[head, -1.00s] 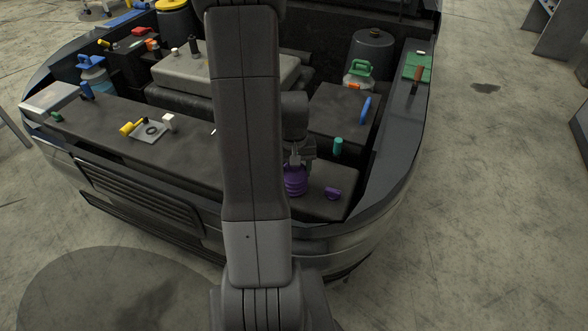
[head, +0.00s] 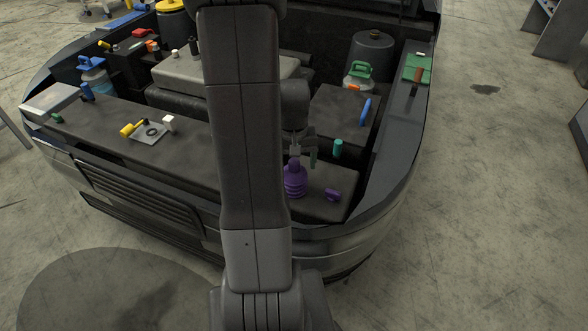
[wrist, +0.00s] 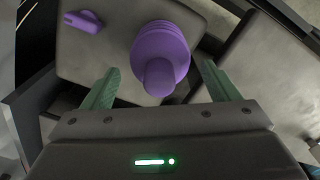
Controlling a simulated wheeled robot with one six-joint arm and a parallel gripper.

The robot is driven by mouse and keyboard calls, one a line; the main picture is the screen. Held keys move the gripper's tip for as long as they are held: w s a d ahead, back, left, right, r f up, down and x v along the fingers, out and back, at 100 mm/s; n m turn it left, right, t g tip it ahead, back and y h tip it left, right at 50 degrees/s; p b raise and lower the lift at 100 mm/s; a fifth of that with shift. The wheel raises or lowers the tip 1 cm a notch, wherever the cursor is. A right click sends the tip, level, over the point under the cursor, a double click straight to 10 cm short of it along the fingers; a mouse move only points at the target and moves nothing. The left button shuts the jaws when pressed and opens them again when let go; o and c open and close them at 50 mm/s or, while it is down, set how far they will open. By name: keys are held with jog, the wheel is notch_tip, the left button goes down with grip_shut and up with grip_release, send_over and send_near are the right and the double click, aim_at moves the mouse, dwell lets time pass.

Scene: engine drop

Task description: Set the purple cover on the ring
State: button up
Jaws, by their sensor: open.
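The purple cover (head: 294,184), a stepped round body with a rounded knob on top, stands upright on the dark panel at the front right. In the wrist view the cover (wrist: 163,48) sits between and below the finger tips. My gripper (head: 303,156) is open just above the cover, its fingers apart from the knob on both sides; it also shows in the wrist view (wrist: 160,69). I cannot make out a separate ring; whatever lies under the cover is hidden by it.
A small purple piece (head: 332,194) lies on the same panel beside the cover. A teal cylinder (head: 338,148) stands behind it, close to the gripper. A blue handle (head: 365,111) is farther back right. My arm hides part of the panel on the left.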

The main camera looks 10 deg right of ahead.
aim_at(294, 173)
notch_tip(294, 173, up, 8)
jog(key=shift+r, duration=0.2)
dwell(1.3)
notch_tip(294, 173, down, 13)
jog(key=shift+r+b, duration=0.1)
jog(key=shift+b, duration=0.25)
jog(key=shift+w+r, duration=0.1)
jog(key=shift+r, duration=1.1)
jog(key=shift+r, duration=0.1)
